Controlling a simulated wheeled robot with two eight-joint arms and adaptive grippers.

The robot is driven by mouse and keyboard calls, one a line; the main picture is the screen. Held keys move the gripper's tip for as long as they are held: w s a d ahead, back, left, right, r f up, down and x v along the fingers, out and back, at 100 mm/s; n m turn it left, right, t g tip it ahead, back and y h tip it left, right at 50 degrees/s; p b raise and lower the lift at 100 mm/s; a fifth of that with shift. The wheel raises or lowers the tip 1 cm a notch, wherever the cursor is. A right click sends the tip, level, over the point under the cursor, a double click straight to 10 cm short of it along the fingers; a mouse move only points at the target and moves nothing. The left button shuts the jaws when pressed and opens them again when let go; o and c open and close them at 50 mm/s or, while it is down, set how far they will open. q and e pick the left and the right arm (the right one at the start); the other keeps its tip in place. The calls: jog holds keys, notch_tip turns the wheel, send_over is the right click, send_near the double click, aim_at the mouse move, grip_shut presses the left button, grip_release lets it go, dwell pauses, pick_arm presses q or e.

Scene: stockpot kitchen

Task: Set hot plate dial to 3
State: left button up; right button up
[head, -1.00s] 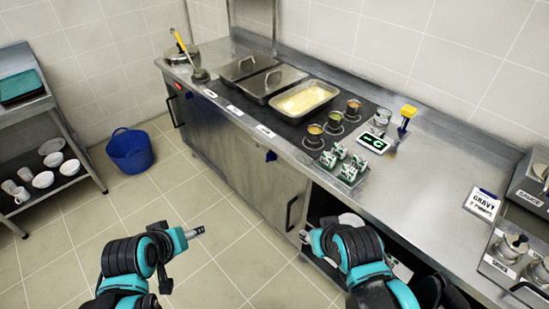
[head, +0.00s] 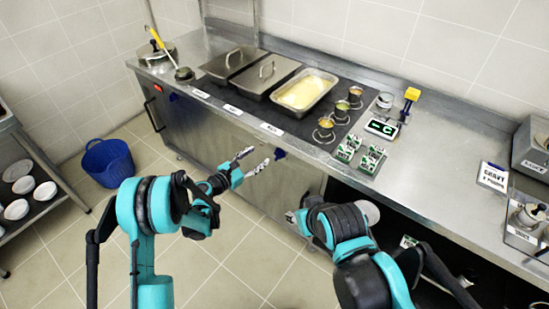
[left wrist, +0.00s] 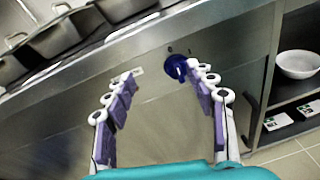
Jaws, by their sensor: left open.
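The hot plate dial is a dark blue knob (head: 280,153) on the steel front of the counter, below the dark hot plate top (head: 297,123). The knob also shows in the left wrist view (left wrist: 174,67), near the tip of the right-hand finger. I cannot read its setting. My left gripper (head: 252,160) is open and empty, its fingers pointing at the counter front just left of the knob. In the left wrist view the open fingers (left wrist: 163,72) reach toward the panel, apart from the knob as far as I can tell. My right gripper (head: 291,216) is mostly hidden by its own arm.
Two lidded pans and an open yellow-filled pan (head: 303,92) sit on the hot plate top, with small cups (head: 324,130) beside them. Green-and-white cartons (head: 370,160) stand near the counter's front edge. An open shelf with a white bowl (left wrist: 298,64) lies right of the knob. A blue bucket (head: 108,162) is on the floor.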

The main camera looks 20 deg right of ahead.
aim_at(275, 158)
pick_arm(q)
notch_tip(275, 158, down, 6)
jog(key=d+n+h, duration=0.2)
jog(key=n, duration=0.2)
jog(key=shift+t, duration=0.3)
jog(key=b+x, duration=0.2)
jog(key=x, duration=0.5)
jog(key=shift+s+d+f, duration=0.1)
jog(key=shift+s+d, duration=0.05)
jog(key=shift+d, duration=0.05)
jog(key=c, duration=1.2)
